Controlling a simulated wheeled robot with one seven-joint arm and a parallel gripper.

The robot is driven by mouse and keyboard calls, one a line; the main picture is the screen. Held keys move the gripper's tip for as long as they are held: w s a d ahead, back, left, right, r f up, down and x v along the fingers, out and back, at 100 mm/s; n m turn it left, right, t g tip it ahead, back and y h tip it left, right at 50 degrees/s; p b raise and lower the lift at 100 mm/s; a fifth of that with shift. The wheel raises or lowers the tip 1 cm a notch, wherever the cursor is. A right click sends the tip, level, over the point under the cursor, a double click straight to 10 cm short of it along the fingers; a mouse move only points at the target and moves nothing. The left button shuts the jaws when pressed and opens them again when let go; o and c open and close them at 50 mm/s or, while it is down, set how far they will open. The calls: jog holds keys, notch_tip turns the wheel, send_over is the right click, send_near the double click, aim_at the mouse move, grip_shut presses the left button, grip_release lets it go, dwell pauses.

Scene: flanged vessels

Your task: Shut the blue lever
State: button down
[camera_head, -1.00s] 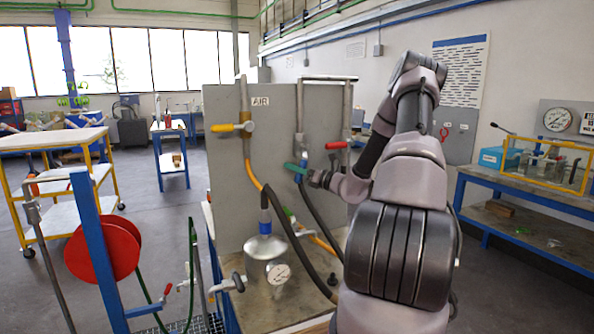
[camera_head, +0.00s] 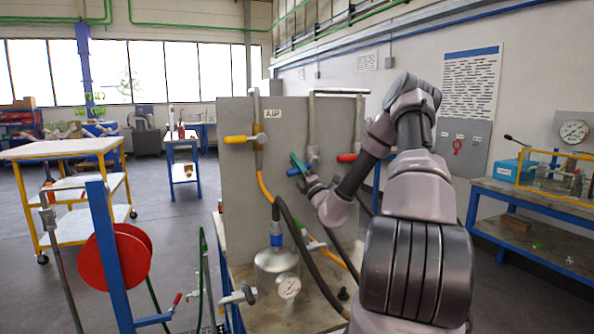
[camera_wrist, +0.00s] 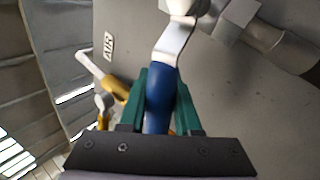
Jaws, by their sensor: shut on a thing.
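The blue lever (camera_wrist: 158,98) fills the middle of the wrist view, its bent metal shank running up to a valve body at the top edge. My gripper (camera_wrist: 164,82) has its two green fingers closed on either side of the blue grip. In the head view a small part of the blue lever (camera_head: 292,172) shows just left of its vertical pipe. My gripper (camera_head: 298,163) is there too, at the grey panel, and hides most of the lever.
A yellow lever (camera_head: 238,139) is left of the blue one on the grey panel (camera_head: 235,180), and a red lever (camera_head: 347,157) is to its right. A metal vessel (camera_head: 275,270) with a gauge and a dark hose (camera_head: 297,235) are below.

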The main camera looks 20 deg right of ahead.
jog(key=shift+d+r+m+t+h, duration=0.15)
jog(key=shift+r+m+h, duration=0.25)
jog(key=shift+m+h, duration=0.55)
jog(key=shift+a+r+m+t+h, duration=0.1)
jog(key=shift+r+m+t+h, duration=0.15)
jog(key=shift+r+m+h, duration=0.6)
jog(key=shift+d+m+t+h, duration=0.15)
jog(key=shift+m+h, duration=0.45)
jog(key=shift+m, duration=0.7)
jog(key=c, duration=0.6)
grip_release()
jog(key=v, duration=1)
jog(key=shift+s+f, duration=0.25)
jog(key=shift+s, duration=0.1)
